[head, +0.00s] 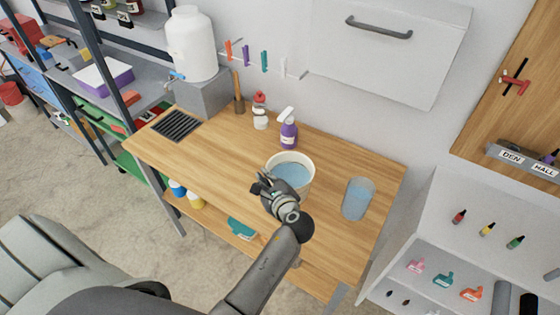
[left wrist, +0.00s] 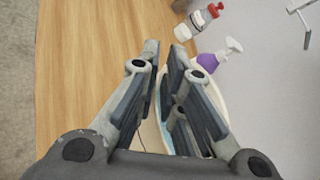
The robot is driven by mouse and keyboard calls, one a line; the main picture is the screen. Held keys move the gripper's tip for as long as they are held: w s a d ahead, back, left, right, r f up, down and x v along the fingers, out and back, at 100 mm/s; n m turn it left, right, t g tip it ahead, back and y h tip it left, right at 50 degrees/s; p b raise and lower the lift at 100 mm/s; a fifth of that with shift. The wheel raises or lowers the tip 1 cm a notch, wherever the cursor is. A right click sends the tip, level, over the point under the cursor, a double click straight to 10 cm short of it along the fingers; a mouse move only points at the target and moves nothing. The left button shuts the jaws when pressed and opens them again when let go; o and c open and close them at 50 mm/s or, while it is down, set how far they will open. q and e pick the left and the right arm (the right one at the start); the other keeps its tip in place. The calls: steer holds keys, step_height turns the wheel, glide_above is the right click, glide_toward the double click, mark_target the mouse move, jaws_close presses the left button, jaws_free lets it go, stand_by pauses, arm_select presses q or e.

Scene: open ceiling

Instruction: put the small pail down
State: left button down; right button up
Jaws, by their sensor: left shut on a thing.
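The small pail (head: 291,163) is white with light blue liquid inside. It stands upright at the wooden worktop (head: 220,165), right of its middle; I cannot tell whether its base touches the wood. My left gripper (head: 268,184) is shut on the pail's near left side and hides part of it. In the left wrist view, the two fingers (left wrist: 165,52) are close together at the pail's wall, and the pail's pale rim (left wrist: 221,88) shows behind the right finger. My right gripper is not in view.
A dark drain grille (head: 177,125) is at the worktop's far left. The worktop's left middle is bare.

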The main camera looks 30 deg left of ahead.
arm_select(q)
steer(key=a+r+b+x, duration=0.1)
steer(key=r+b+x, duration=0.2)
steer(key=b+x, duration=0.7)
steer(key=x, duration=0.8)
steer(key=shift+w, duration=0.3)
steer(key=shift+f+b, duration=0.15)
steer(key=shift+b, duration=0.15)
steer(key=c, duration=1.8)
jaws_free()
steer(key=shift+s+d+f, duration=0.1)
steer(key=shift+f, duration=0.1)
steer(key=shift+c, duration=0.2)
steer(key=shift+o, duration=1.4)
steer(key=shift+s, duration=0.1)
